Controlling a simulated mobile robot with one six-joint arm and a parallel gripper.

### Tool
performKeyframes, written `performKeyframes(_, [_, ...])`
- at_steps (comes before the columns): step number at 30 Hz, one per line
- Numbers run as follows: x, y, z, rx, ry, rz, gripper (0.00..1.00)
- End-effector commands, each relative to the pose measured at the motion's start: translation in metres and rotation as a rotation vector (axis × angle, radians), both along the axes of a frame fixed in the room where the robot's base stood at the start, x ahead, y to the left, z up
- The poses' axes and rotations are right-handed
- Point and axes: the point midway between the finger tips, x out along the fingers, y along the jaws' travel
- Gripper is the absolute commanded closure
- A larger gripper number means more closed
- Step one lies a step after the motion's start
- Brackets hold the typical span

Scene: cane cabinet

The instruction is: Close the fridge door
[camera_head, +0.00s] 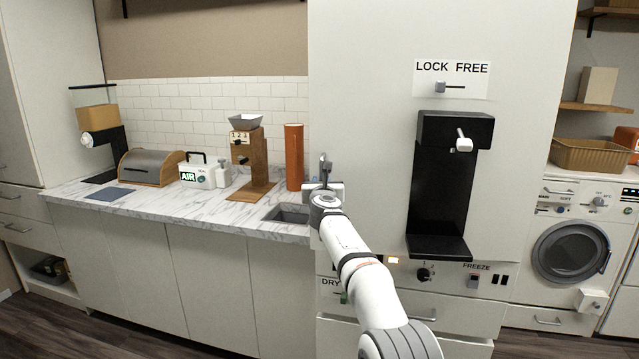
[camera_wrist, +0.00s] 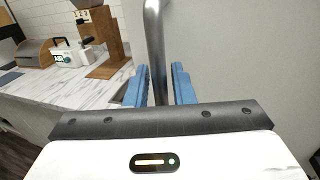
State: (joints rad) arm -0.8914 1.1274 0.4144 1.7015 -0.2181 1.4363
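The fridge door (camera_head: 370,130) is the tall white panel labelled "LOCK FREE", with a black dispenser (camera_head: 440,185) on its front. I cannot tell whether it stands slightly ajar. Its metal handle (camera_head: 323,165) is an upright bar by the door's left edge. The handle also shows close up in the wrist view (camera_wrist: 155,45). My gripper (camera_head: 325,190) is at the handle's lower part. In the wrist view my blue fingers (camera_wrist: 160,85) stand apart, one on each side of the bar, with narrow gaps visible. The gripper's fingers are hard to make out in the head view.
A marble counter (camera_head: 150,210) with a sink (camera_head: 288,213), orange cylinder (camera_head: 294,157), wooden grinder (camera_head: 245,160) and white AIR box (camera_head: 197,175) lies left. A control panel with a FREEZE label (camera_head: 477,267) sits below the door. A washing machine (camera_head: 570,250) stands right.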

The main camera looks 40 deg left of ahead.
Motion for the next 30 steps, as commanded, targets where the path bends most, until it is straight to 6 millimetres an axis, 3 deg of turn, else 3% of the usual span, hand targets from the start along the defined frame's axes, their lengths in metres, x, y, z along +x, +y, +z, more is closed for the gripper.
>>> performKeyframes(3, [0.000,0.000,0.000,0.000,0.000,0.000,0.70])
performKeyframes(16, [-0.005,-0.003,-0.004,0.001,0.000,0.000,0.70])
performKeyframes(30, [-0.035,-0.027,-0.006,0.001,0.000,0.000,0.70])
